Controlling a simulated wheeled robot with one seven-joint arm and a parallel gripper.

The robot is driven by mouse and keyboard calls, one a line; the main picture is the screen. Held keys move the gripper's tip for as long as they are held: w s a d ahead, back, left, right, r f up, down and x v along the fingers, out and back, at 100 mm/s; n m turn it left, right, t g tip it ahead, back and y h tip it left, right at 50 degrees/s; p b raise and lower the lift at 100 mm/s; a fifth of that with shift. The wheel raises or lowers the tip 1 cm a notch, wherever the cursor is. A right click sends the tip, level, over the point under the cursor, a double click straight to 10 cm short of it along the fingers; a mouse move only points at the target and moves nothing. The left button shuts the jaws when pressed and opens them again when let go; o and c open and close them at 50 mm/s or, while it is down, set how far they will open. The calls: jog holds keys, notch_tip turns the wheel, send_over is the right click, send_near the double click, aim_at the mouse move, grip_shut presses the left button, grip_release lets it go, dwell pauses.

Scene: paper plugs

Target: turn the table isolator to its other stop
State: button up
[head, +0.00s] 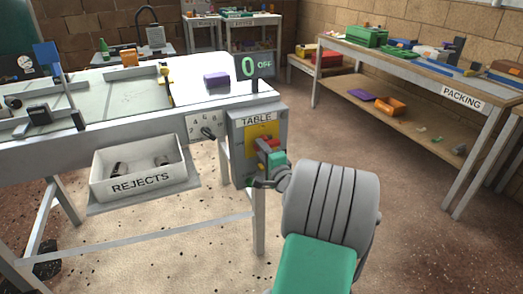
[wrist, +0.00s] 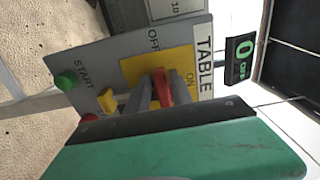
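The table isolator is a red handle (wrist: 161,87) on a yellow plate (wrist: 142,68) with OFF and ON marks, on the grey panel (wrist: 205,108) labelled TABLE. The handle lies toward the OFF side. In the head view the panel (head: 246,122) is on the table's right corner, and the handle is partly covered. The display (wrist: 240,60) reads 0 OFF. My gripper (wrist: 158,92) is at the handle, with grey fingers on both sides of it. Whether they press on it or leave a small gap is unclear. In the head view my gripper (head: 268,165) is against the panel front.
A green START button (wrist: 66,80) and a yellow switch (wrist: 107,100) sit close to my fingers. A dial (head: 207,131) and the REJECTS bin (head: 138,170) are left of the panel. The packing bench (head: 462,97) stands right, with open floor between.

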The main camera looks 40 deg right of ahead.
jog(key=shift+o, duration=1)
jog(key=v, duration=0.7)
jog(key=shift+s, duration=0.4)
jog(key=shift+s+a, duration=0.1)
